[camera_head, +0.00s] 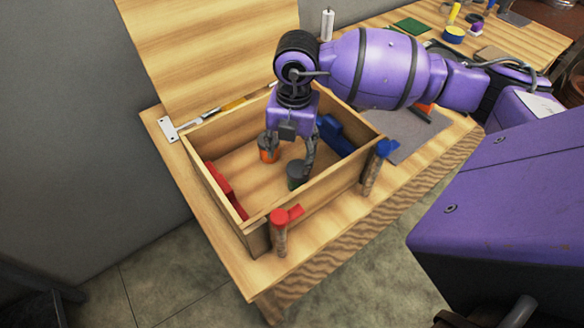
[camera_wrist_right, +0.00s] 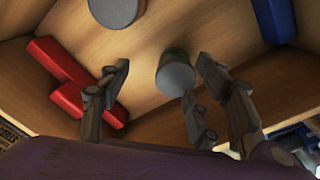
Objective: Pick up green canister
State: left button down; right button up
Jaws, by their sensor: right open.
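The green canister (camera_head: 296,176) stands in the open wooden box, with a dark grey lid and a green side. It also shows in the right wrist view (camera_wrist_right: 176,75), between the fingers but closer to the right-hand ones. My right gripper (camera_head: 289,156) is open and points down into the box. One finger is by the orange canister (camera_head: 268,154) and another is beside the green canister. I cannot tell whether any finger touches it. In the right wrist view, a second grey-lidded canister (camera_wrist_right: 116,9) is at the top edge. My left gripper is not in view.
The box walls (camera_head: 303,215) surround the canisters. A red piece (camera_head: 224,187) lies along the left wall and a blue piece (camera_head: 333,134) along the right. Red-topped (camera_head: 281,230) and blue-topped (camera_head: 375,168) posts stand outside the front. A grey mat (camera_head: 408,140) lies to the right.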

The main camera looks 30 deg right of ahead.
aim_at(295, 168)
jog(key=shift+s+d+f+h, duration=0.15)
jog(key=shift+s+d+f, duration=0.1)
jog(key=shift+s, duration=0.35)
jog(key=shift+s+d+f+h, duration=0.15)
jog(key=shift+s+d+f, duration=0.1)
jog(key=shift+s, duration=0.35)
jog(key=shift+w+a+f, duration=0.1)
jog(key=shift+a+f, duration=0.15)
jog(key=shift+f, duration=1)
notch_tip(295, 168, down, 5)
jog(key=shift+d+r, duration=0.15)
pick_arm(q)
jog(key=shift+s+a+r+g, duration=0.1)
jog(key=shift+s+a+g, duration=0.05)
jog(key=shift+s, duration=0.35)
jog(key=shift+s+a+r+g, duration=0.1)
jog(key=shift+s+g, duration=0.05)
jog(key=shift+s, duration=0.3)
pick_arm(e)
jog(key=c, duration=1.2)
jog(key=shift+r, duration=0.1)
jog(key=shift+c, duration=0.2)
